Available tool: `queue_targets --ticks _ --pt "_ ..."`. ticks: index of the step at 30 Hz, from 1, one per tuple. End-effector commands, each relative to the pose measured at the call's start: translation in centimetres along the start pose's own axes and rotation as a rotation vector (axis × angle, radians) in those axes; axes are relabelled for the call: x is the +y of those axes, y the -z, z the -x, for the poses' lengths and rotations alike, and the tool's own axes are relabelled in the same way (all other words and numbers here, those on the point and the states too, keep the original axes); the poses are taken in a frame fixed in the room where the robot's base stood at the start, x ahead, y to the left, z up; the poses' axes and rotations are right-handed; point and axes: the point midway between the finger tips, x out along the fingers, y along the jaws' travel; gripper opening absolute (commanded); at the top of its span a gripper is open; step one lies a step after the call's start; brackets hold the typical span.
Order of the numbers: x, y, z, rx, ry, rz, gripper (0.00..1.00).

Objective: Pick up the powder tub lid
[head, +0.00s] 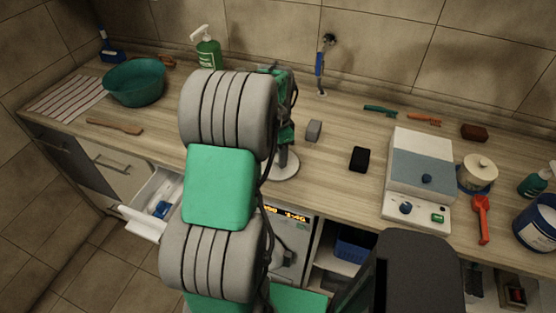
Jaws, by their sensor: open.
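A round cream lid with a small knob (480,163) shows at the right of the counter in the head view. A larger dark blue tub (535,226) with a pale rim stands at the right edge. My large grey and green arm fills the middle of the view, well left of the lid. I cannot make out my gripper's fingers.
A white and blue-grey device (420,170) stands just left of the lid. A red scoop (481,218) lies in front and a brown block (474,132) behind. A green bottle (536,181) is to the right. A drawer (150,208) stands open at left.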

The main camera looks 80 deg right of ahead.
Motion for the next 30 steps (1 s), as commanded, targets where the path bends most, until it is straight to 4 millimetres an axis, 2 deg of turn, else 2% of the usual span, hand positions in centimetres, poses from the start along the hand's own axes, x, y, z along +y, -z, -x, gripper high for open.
queue_targets --ticks 3,8,26,30 --pt "0.01 -0.04 -0.88 0.0 0.0 0.001 0.48" --pt "-0.01 -0.04 -0.97 0.0 0.001 0.002 0.48" --pt "-0.02 -0.05 -0.91 0.001 0.001 0.002 0.0" --pt "-0.02 -0.05 -0.91 0.001 0.001 0.002 0.0"
